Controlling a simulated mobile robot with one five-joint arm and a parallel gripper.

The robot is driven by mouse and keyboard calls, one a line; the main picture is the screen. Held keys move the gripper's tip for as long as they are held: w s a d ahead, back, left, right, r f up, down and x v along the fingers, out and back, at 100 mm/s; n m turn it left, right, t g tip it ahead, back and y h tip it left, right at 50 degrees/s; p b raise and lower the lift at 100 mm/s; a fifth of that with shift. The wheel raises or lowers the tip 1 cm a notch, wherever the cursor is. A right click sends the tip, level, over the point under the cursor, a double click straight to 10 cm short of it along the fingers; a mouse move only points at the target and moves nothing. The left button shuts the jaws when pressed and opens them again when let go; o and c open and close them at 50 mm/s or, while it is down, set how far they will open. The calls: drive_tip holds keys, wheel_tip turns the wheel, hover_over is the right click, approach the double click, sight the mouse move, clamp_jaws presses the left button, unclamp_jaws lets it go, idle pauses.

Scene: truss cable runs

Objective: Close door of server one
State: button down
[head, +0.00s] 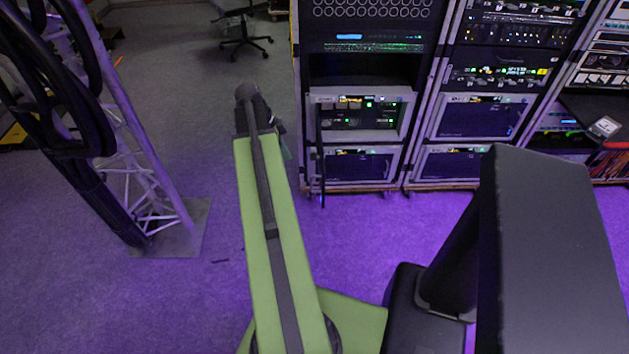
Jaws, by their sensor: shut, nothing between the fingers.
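The left rack holds two light-framed server units, one above the other. The upper unit (361,115) shows its lit front with small green lights and no dark panel over it. A narrow dark upright strip (320,150) stands at its left edge; it may be the door swung open edge-on, but I cannot tell. The lower unit (358,165) has a dark panel across its front. No label reading "server one" is legible. My gripper (262,108), at the far end of my green arm, is small and dark, left of the rack and apart from it. It is shut and empty.
More racks stand to the right, with a closed dark-fronted server (481,118). A truss tower (140,150) with thick black cables stands on the left on a base plate (190,228). An office chair (245,35) is at the back. The floor between truss and racks is mostly clear.

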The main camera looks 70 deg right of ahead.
drive_tip(key=s+d+f+m+b, duration=0.1)
drive_tip(key=s+d+f+b, duration=0.3)
drive_tip(key=s+f+b, duration=0.5)
drive_tip(key=shift+f, duration=0.2)
